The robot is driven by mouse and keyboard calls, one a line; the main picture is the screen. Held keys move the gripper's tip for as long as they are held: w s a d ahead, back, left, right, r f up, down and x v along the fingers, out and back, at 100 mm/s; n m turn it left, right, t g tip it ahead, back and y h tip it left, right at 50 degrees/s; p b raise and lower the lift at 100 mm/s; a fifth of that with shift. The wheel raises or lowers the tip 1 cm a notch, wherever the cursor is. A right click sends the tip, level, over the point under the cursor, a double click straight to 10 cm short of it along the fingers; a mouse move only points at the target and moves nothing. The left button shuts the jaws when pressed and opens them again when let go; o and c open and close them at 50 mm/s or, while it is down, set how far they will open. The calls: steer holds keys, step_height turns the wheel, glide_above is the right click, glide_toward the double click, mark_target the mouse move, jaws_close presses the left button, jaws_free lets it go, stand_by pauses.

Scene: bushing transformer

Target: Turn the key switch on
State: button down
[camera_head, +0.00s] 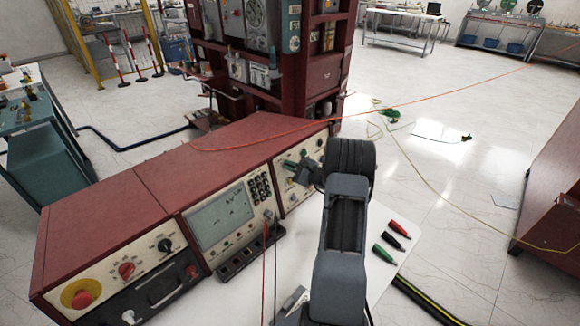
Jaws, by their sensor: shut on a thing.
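The red control console (90,222) stands on a white bench in the front left. Its right-hand section has a pale panel (291,196) with small knobs. My gripper (303,172) is at the face of this panel, at the end of my dark grey arm. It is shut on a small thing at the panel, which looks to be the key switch. The key itself is hidden by the gripper, so I cannot tell its angle.
The console's middle section has a screen (221,216) and keypad. A yellow-ringed red button (79,294) is at its left. Red, black and green plugs (399,228) lie right of my arm. Thin cables run from the console. A tall red cabinet (318,66) stands behind.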

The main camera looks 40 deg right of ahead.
steer(key=shift+m, duration=0.3)
steer(key=shift+m+t+b, duration=0.3)
steer(key=shift+m+b, duration=0.3)
steer(key=shift+m, duration=0.2)
steer(key=m+h, duration=0.1)
steer(key=m, duration=0.1)
steer(key=m+b, duration=0.1)
steer(key=m, duration=0.1)
steer(key=shift+d+t+h, duration=0.1)
steer(key=shift+t+h, duration=0.3)
steer(key=m+h, duration=0.1)
steer(key=m, duration=0.2)
steer(key=m+h, duration=0.1)
steer(key=m, duration=0.3)
steer(key=shift+d+r+t+h+b, duration=0.15)
steer(key=shift+t+h+b, duration=0.2)
steer(key=shift+t+h, duration=0.05)
steer(key=m+h, duration=0.1)
steer(key=m, duration=0.4)
steer(key=shift+w+d+h, duration=0.1)
steer(key=shift+h, duration=0.3)
steer(key=shift+d+m+g+h+p, duration=0.1)
steer(key=shift+m+g+h+p, duration=0.25)
steer(key=shift+m, duration=0.6)
steer(key=shift+m+g+h+p, duration=0.15)
steer(key=shift+m+h, duration=0.3)
steer(key=shift+m, duration=0.9)
